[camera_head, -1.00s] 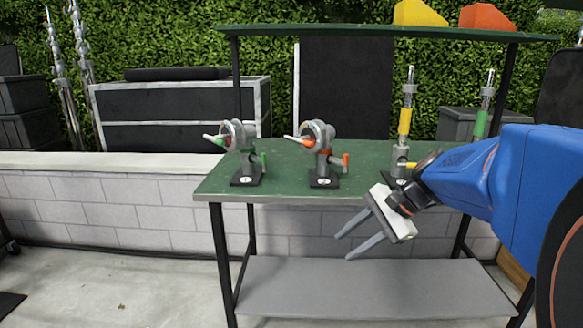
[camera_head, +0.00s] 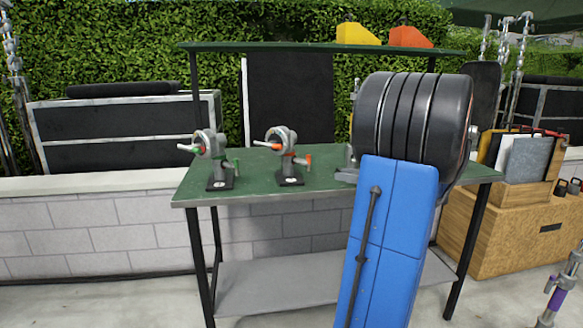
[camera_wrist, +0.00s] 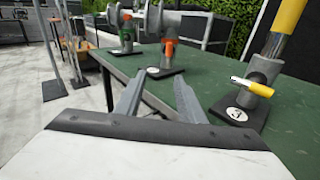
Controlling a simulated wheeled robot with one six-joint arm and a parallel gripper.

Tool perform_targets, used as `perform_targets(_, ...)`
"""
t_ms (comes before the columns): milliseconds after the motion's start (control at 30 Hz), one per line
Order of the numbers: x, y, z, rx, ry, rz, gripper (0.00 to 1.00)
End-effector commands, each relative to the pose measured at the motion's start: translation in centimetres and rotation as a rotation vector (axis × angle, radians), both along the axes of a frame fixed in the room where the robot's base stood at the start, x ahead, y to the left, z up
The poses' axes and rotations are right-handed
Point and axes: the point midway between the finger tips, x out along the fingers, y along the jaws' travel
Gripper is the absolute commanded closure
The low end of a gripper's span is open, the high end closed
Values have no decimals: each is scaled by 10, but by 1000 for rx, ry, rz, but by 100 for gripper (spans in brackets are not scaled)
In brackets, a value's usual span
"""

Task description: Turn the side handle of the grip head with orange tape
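The grip head with orange tape (camera_head: 286,150) stands upright on a black base in the middle of the green table (camera_head: 258,178). Its side handle with an orange end (camera_head: 308,159) points right. In the head view my blue and black arm hides the gripper.
A green-taped head (camera_head: 213,155) stands left of the orange one. A yellow-taped post (camera_wrist: 268,65) with a yellow handle stands at right in the wrist view. A shelf (camera_head: 320,47) spans above the table. A wooden crate (camera_head: 520,225) stands at right.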

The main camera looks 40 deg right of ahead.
Motion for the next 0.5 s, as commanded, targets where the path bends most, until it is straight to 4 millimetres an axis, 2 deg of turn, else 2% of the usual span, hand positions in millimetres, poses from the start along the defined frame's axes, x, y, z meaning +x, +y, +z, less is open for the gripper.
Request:
perform_targets(33,-7,-13,1,25,-13,-24,64)
perform_targets(100,-13,-25,3,46,-30,-47,64)
perform_targets(200,-15,-32,5,63,-41,-60,64)
perform_targets(367,-5,-30,6,65,-44,-61,64)
perform_targets(500,14,-25,6,65,-42,-58,64)
